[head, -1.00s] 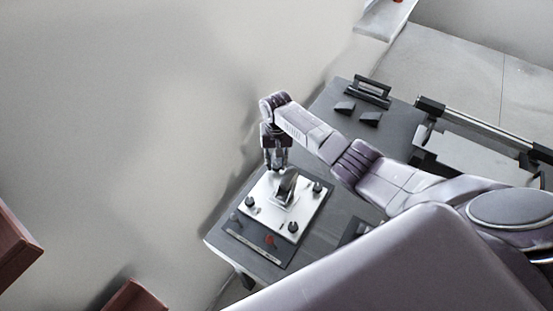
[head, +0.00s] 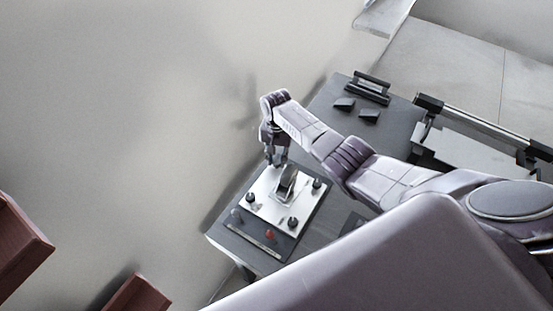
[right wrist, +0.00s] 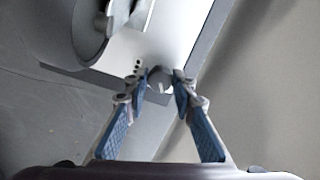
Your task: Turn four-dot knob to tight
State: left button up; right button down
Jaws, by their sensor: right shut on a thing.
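A white plate (head: 265,204) on a dark board carries several dark knobs and a large central grey handle (head: 287,183). In the right wrist view, the four-dot knob (right wrist: 160,79) sits near the plate's corner, with small dark dots beside it. My right gripper (right wrist: 161,82) has its two fingertips on opposite sides of this knob and is shut on it. In the head view my right gripper (head: 276,161) reaches down at the plate's far corner and hides that knob. The knob's exact pointing direction is hard to read. My left gripper is not in view.
Other knobs stand at the plate's left (head: 250,198), right (head: 317,183) and front (head: 292,222) corners. A red part (head: 270,235) lies in front of the plate. Dark blocks (head: 344,104) sit farther back on the table. The large handle stands close to my gripper.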

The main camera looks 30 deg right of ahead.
aim_at(277, 161)
jog(key=shift+w+d+r, duration=0.1)
jog(key=shift+w+r, duration=0.05)
jog(key=shift+w, duration=0.05)
jog(key=c, duration=1.9)
grip_release()
jog(key=shift+o, duration=1.4)
jog(key=shift+s, duration=0.1)
notch_tip(277, 161, up, 12)
